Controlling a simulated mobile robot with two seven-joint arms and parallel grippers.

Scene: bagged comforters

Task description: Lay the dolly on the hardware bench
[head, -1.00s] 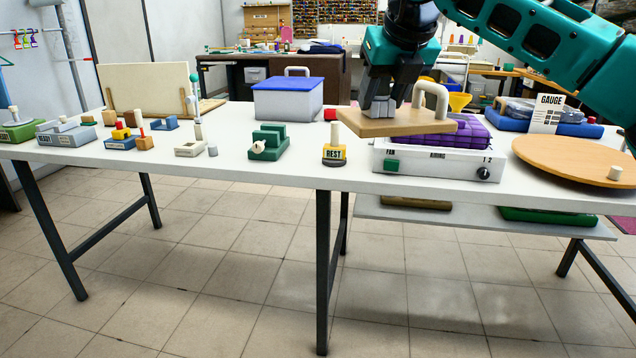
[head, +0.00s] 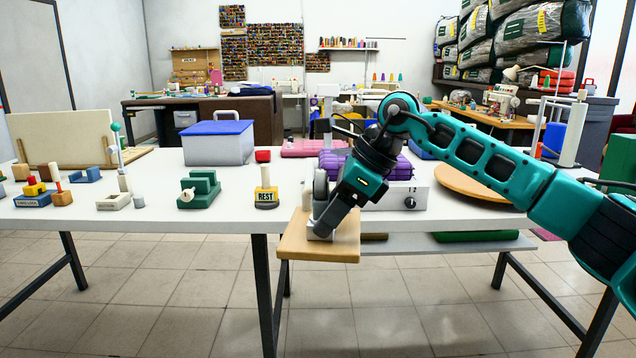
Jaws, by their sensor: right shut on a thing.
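My right gripper (head: 322,228) is shut on a flat, light-wood board (head: 337,247) by a pale grey part on its top; I take this board to be the dolly. The board hangs roughly level, overlapping the front edge of the white table (head: 150,213) in the picture, and I see no contact between them. A rounded grey upright part (head: 320,187) shows beside the gripper. The board's underside is hidden. No bench is labelled as the hardware bench, so I cannot tell which one it is. My left gripper is not in view.
A yellow REST block (head: 266,198), a green stepped block (head: 199,190) and a blue-lidded box (head: 218,148) stand on the table. A white appliance (head: 420,190) carries a purple bundle (head: 398,170). A dark bench (head: 205,112) stands behind, and a wood-topped bench (head: 480,112) at the back right.

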